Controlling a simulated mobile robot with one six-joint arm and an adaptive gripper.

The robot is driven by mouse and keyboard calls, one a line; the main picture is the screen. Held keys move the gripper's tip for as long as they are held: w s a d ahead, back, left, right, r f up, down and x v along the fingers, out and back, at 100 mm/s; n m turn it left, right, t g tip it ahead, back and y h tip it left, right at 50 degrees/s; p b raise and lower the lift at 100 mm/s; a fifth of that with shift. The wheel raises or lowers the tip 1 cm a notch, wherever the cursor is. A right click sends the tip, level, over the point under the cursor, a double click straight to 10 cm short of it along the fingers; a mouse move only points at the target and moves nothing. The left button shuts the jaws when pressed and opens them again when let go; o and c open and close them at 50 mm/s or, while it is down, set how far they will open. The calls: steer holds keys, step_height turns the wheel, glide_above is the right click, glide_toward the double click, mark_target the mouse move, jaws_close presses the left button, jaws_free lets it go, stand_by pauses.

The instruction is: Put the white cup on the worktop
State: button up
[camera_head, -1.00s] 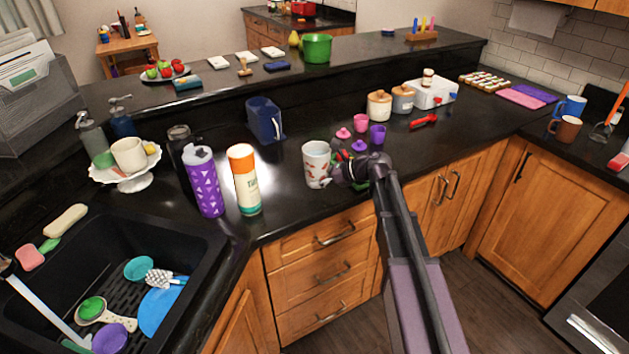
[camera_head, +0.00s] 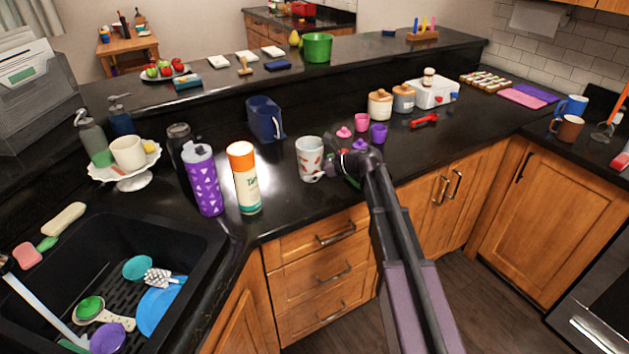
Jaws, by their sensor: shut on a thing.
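A white cup with red marks (camera_head: 309,158) is upright over the black worktop (camera_head: 290,205), near its front edge and right of the orange-capped bottle. My gripper (camera_head: 326,172) comes from the lower right and is shut on the cup's right side, around its handle. The fingers are small and partly hidden by my wrist. I cannot tell whether the cup's base touches the worktop. Another plain whitish cup (camera_head: 128,152) stands on a white cake stand (camera_head: 125,179) at the left.
A purple tumbler (camera_head: 203,180) and the orange-capped bottle (camera_head: 244,178) stand left of the held cup. A blue pitcher (camera_head: 265,119) is behind. Small pink and purple cups (camera_head: 379,134) are close behind my gripper. The sink (camera_head: 205,245) is at lower left.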

steer(key=shift+s+f+b, duration=0.1)
steer(key=shift+f+b, duration=0.9)
steer(key=shift+f, duration=0.3)
steer(key=shift+f, duration=0.3)
steer(key=o, duration=1)
steer(key=shift+r, duration=0.25)
steer(key=shift+r, duration=0.2)
steer(key=p+v, duration=0.4)
steer(key=v, duration=0.8)
steer(key=shift+f+p, duration=0.2)
steer(key=shift+p, duration=0.15)
